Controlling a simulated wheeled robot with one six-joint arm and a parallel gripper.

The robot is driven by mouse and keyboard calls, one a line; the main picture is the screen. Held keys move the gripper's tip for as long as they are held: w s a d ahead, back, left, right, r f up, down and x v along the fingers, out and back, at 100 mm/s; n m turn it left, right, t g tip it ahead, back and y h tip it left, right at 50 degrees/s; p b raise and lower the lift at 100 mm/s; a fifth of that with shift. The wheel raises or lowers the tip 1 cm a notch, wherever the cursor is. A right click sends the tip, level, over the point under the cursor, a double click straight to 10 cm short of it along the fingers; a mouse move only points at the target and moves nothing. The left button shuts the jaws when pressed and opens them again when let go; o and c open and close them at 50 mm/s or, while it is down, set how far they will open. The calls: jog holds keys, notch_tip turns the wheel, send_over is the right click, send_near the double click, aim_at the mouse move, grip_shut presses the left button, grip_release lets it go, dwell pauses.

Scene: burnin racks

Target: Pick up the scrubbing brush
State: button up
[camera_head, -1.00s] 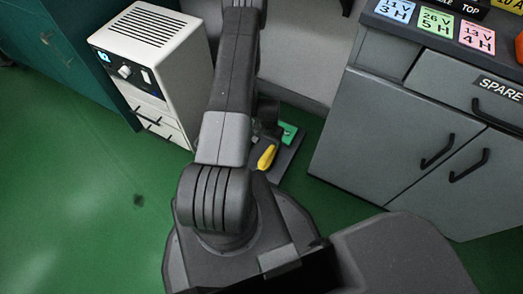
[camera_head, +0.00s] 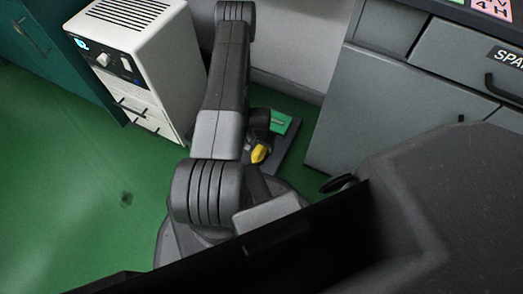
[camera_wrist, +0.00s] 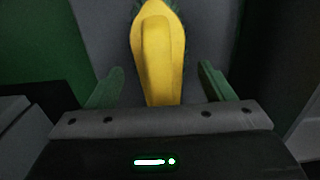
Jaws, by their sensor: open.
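The scrubbing brush, a yellow piece with a raised grip along its top, fills the upper middle of the wrist view (camera_wrist: 163,45). In the head view its small yellow part (camera_head: 260,153) shows low beside my arm, partly hidden. My gripper (camera_wrist: 160,72) is open, with one green finger on each side of the brush's near end. I see a gap between the brush and each finger. Whether the fingers are low enough to surround the brush I cannot tell. In the head view my arm mostly hides the gripper.
A white cabinet unit (camera_head: 160,65) stands to the left, a grey cupboard (camera_head: 390,95) to the right, and a pale wall (camera_head: 300,45) behind. Green floor is free at left.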

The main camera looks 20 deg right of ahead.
jog(key=shift+f, duration=0.55)
jog(key=c, duration=1.2)
notch_tip(320, 180, up, 10)
jog(key=p, duration=0.3)
jog(key=shift+r+p, duration=0.1)
jog(key=shift+p, duration=0.2)
jog(key=shift+o, duration=1.4)
jog(key=shift+c, duration=0.2)
